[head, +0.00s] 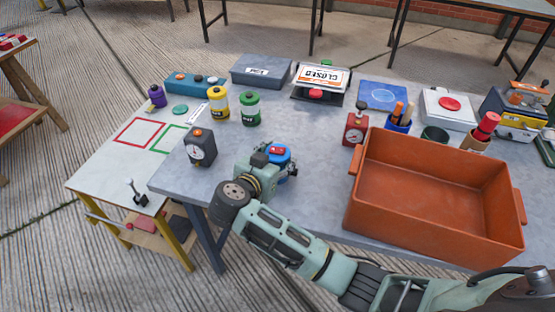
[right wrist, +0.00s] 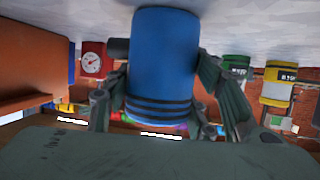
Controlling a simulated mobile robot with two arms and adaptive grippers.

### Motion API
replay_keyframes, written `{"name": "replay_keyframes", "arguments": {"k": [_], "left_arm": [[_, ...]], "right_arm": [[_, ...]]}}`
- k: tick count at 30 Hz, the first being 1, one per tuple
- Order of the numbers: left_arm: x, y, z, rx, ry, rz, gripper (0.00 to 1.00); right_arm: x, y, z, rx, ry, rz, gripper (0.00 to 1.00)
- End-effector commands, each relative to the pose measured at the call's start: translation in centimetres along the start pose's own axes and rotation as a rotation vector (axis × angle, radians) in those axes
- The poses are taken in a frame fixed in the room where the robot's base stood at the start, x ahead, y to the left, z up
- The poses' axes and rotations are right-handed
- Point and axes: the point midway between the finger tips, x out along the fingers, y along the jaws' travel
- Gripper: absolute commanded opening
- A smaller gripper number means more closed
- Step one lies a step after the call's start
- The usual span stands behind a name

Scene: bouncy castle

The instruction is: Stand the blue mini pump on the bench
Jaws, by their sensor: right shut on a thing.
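The blue mini pump (head: 283,153) shows its blue body and red top in the head view, over the grey bench (head: 290,215) near its front edge. My right gripper (head: 288,168) is shut around it and hides part of it. In the right wrist view, the blue pump body (right wrist: 162,55) with dark bands sits between the two fingers (right wrist: 160,95). The pump looks roughly upright. I cannot tell whether its base touches the bench. My left gripper is not in view.
A dark gauge box (head: 200,146) stands left of the pump, and a red gauge (head: 355,125) behind right. A large orange crate (head: 435,215) fills the bench's right front. Yellow (head: 219,107) and green (head: 249,108) canisters stand behind. Bare bench lies between the pump and the crate.

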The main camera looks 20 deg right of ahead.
Motion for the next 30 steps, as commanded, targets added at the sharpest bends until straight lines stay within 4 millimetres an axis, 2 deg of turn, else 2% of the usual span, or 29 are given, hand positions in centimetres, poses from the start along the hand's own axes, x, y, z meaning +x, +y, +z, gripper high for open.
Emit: {"name": "replay_keyframes", "arguments": {"k": [2,3,9,20,23,30], "left_arm": [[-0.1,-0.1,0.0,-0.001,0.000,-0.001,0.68],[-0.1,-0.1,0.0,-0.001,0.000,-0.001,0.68],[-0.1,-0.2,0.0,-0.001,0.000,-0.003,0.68],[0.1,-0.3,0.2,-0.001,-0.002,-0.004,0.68],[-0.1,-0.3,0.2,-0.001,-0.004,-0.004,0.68],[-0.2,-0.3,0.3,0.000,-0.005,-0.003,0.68]], "right_arm": [[0.0,0.0,0.1,0.001,0.002,0.000,0.09],[0.1,0.0,0.2,-0.001,0.000,0.000,0.53],[0.1,0.0,0.2,0.000,0.000,0.000,0.70],[-0.1,0.0,-0.1,0.001,0.000,-0.001,0.70],[-1.3,-0.1,0.0,0.001,-0.002,-0.004,0.70],[-6.3,-0.1,0.1,0.003,-0.005,-0.004,0.70]]}}
